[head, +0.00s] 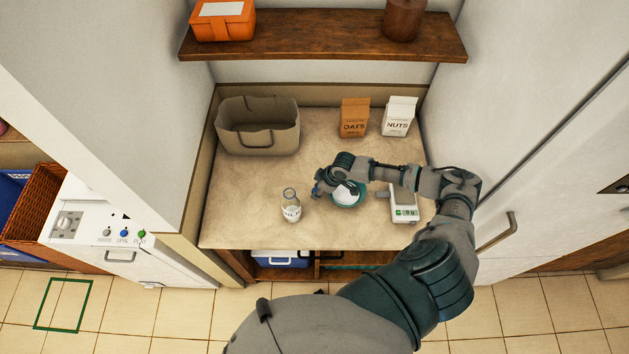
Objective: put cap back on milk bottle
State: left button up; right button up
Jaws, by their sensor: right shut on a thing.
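The milk bottle (291,207) stands upright on the counter, left of the bowl. It is clear glass with white milk and a label; its neck looks uncovered. My right gripper (318,190) reaches in from the right, just right of the bottle's neck and apart from it, above the bowl's left edge. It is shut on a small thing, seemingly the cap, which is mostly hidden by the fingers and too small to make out. No cap shows elsewhere on the counter. My left gripper is not in view.
A teal bowl (348,205) with white contents is partly under my right gripper. A kitchen scale (404,213) stands to the right. A bag (258,138), an oats carton (354,118) and a nuts carton (398,116) stand behind. The counter (240,205) left of the bottle is clear.

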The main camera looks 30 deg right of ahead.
jog(key=s, duration=0.3)
jog(key=s+a, duration=0.1)
jog(key=s, duration=0.3)
jog(key=s+a+r, duration=0.1)
jog(key=s, duration=0.3)
jog(key=shift+s+a+r, duration=0.1)
jog(key=shift+s+a, duration=0.1)
jog(key=shift+s, duration=0.05)
